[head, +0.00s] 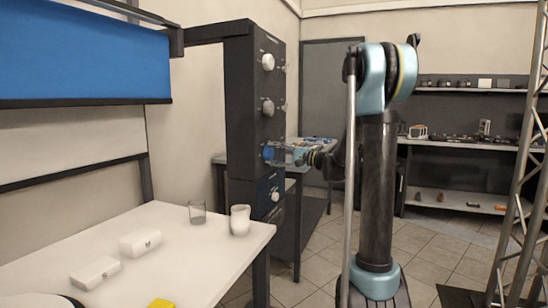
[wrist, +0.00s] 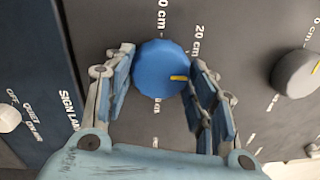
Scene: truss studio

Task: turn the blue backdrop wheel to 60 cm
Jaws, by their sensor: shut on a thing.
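The blue wheel (wrist: 158,66) sits on a dark panel, with its yellow mark pointing right and slightly down in the wrist view. My gripper (wrist: 163,62) has one finger on each side of the wheel and is shut on it. A "20 cm" label shows at the wheel's upper right, and a label ending in "0 cm" shows at the top. The label beside the yellow mark is hidden by the right finger. In the head view, the wheel (head: 268,153) is on the dark column, with my gripper (head: 277,154) at it. The blue backdrop (head: 80,52) hangs upper left.
A grey knob (wrist: 297,73) is right of the wheel, and a white knob (wrist: 8,118) is at the left. The column (head: 241,110) also carries other knobs. A white table (head: 190,255) holds two white boxes, a glass and a white cup. A truss (head: 515,190) stands right.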

